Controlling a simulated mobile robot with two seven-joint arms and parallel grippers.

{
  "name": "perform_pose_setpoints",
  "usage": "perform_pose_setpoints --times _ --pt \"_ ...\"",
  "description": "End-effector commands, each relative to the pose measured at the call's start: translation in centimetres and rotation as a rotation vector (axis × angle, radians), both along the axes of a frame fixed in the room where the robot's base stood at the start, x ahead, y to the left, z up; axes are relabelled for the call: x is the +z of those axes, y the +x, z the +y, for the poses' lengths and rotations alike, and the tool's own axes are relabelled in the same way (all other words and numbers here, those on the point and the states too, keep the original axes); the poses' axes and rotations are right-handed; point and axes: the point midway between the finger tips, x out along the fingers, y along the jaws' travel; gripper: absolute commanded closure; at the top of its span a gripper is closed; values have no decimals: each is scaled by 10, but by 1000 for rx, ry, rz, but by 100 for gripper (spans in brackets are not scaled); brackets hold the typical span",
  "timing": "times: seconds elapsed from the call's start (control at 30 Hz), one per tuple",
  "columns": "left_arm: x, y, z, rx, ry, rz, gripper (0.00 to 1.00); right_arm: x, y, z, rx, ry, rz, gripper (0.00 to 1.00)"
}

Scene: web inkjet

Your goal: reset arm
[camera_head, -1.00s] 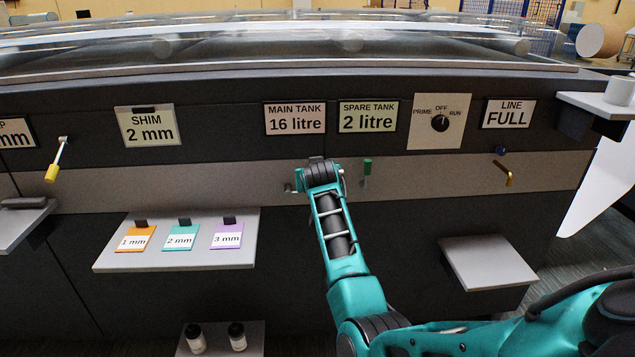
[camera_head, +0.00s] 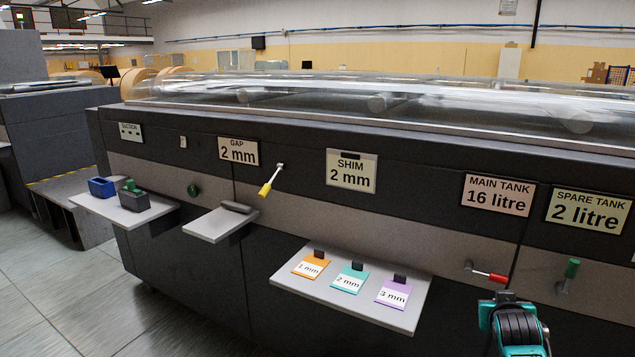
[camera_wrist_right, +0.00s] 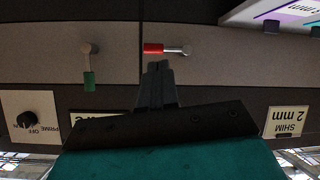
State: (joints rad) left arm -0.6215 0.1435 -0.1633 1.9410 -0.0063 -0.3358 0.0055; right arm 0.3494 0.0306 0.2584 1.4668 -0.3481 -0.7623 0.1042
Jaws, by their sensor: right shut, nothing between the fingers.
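My right arm's teal and black wrist (camera_head: 515,325) enters at the lower right of the head view, in front of the machine below the tank signs. In the wrist view my right gripper (camera_wrist_right: 158,66) is shut and empty. Its fingertips are close to the red-handled lever (camera_wrist_right: 153,48); I cannot tell whether they touch it. That lever also shows in the head view (camera_head: 490,277), lying level under the MAIN TANK sign (camera_head: 497,195). My left gripper is in neither view.
A green-handled lever (camera_head: 572,268) stands upright to the right; in the wrist view it hangs down (camera_wrist_right: 89,80). A shelf (camera_head: 285,282) holds orange, teal and purple shim cards. A yellow-handled lever (camera_head: 265,190) and small shelf (camera_head: 205,225) are further left. Open floor (camera_head: 60,285) lies at left.

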Motion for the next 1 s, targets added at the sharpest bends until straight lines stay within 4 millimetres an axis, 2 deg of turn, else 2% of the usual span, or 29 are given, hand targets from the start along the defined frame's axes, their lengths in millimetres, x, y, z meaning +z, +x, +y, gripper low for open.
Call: perform_pose_setpoints --times 0.03,0.1,0.17,0.3,0.43,0.6,0.7,0.8,1.0 --pt "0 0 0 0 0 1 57 -22 -18 12 45 -20 17 100" --pt "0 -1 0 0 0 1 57 -45 -40 31 113 -36 28 100" --pt "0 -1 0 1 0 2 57 -63 -61 48 172 -44 37 100" --pt "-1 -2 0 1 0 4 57 -102 -118 95 311 -28 57 100" --pt "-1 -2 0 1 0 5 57 -128 -177 141 433 22 74 100" --pt "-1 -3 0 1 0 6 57 -142 -245 190 541 111 87 100" --pt "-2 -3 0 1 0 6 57 -144 -270 208 573 151 90 100" --pt "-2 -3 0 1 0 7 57 -144 -283 216 589 174 91 100" --pt "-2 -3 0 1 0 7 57 -144 -286 218 593 179 89 100"
